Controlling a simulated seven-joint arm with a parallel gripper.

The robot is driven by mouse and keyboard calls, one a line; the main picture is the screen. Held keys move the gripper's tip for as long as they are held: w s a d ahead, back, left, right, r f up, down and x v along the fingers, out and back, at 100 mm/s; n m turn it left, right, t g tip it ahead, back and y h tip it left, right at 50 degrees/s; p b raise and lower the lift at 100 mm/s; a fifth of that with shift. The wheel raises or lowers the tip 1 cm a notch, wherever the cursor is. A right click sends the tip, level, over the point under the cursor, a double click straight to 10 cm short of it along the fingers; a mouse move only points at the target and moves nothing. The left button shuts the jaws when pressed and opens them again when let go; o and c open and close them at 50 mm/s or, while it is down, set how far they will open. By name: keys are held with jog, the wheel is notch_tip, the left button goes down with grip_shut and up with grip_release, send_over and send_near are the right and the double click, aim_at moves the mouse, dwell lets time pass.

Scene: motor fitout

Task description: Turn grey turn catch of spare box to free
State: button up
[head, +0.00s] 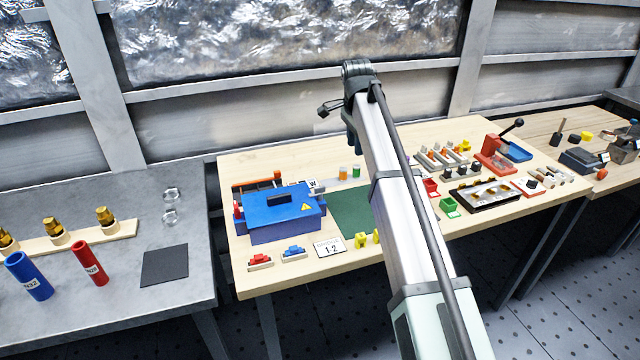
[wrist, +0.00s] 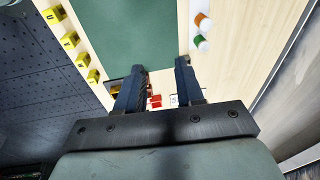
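A blue box (head: 284,216) with a dark handle and a yellow warning triangle stands on the wooden table's left part in the head view; it may be the spare box, but I see no label naming it. I cannot make out a grey turn catch in either view. My gripper (wrist: 160,66) is open and empty in the wrist view, its two dark fingers apart above the table and near the green mat (wrist: 130,35). In the head view my arm hides most of the gripper.
Yellow blocks (wrist: 69,40) line the mat's edge. Two small jars with orange (wrist: 203,22) and green (wrist: 200,42) parts stand opposite. A red lever device (head: 494,155) and a dark tray (head: 485,195) are to the right. A grey bench (head: 185,300) stands left, beyond a gap.

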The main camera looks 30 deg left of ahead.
notch_tip(320, 180, up, 3)
jog(key=g, duration=0.2)
send_over(320, 187)
jog(key=shift+m, duration=0.3)
notch_tip(320, 187, down, 14)
jog(key=shift+r, duration=0.1)
jog(key=shift+c, duration=0.5)
grip_shut()
